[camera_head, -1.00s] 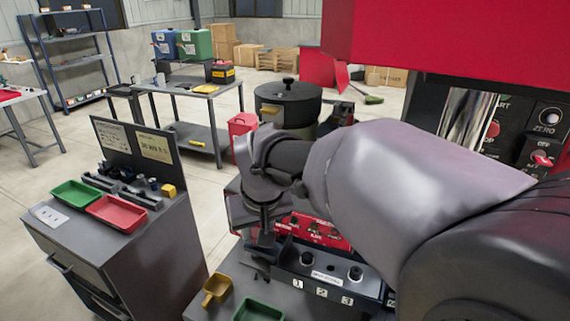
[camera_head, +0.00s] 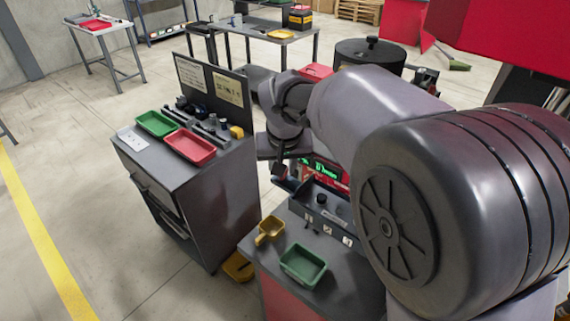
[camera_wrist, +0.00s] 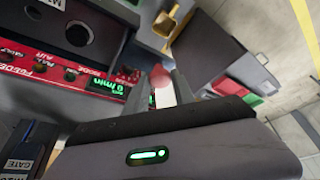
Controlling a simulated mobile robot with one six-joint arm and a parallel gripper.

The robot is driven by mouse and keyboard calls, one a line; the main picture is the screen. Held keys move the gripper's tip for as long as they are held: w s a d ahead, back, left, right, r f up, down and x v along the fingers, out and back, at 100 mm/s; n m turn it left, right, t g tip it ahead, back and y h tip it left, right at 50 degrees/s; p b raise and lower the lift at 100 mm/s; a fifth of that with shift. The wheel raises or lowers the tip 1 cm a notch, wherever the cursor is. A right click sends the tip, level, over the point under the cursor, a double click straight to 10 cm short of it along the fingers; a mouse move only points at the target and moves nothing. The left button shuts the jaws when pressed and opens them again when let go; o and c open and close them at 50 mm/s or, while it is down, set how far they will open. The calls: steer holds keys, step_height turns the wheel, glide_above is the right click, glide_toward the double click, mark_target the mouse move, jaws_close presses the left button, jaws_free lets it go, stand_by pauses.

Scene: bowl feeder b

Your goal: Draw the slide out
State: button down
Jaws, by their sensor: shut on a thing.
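My gripper (camera_head: 281,172) hangs at the left end of the feeder's red control panel (camera_head: 325,174). The control panel, with a lit green display, lies left of the fingers in the wrist view (camera_wrist: 70,72). A "GATE" label (camera_wrist: 15,163) shows at that view's lower left.
A yellow scoop (camera_head: 269,231) and a green tray (camera_head: 303,265) sit on the feeder bench in front. A grey cabinet (camera_head: 215,185) with a red tray (camera_head: 189,146) and a green tray (camera_head: 156,123) stands to the left. Open floor lies further left.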

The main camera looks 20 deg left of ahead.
steer(key=shift+a+r, duration=0.1)
steer(key=c, duration=1.2)
jaws_free()
steer(key=shift+w, duration=0.1)
steer(key=shift+c, duration=0.2)
steer(key=shift+o, duration=0.8)
steer(key=shift+a, duration=0.2)
steer(key=shift+d, duration=0.1)
steer(key=p+v, duration=0.4)
steer(key=v, duration=1.3)
steer(key=shift+s+p, duration=0.25)
steer(key=shift+p, duration=0.15)
steer(key=shift+d, duration=0.15)
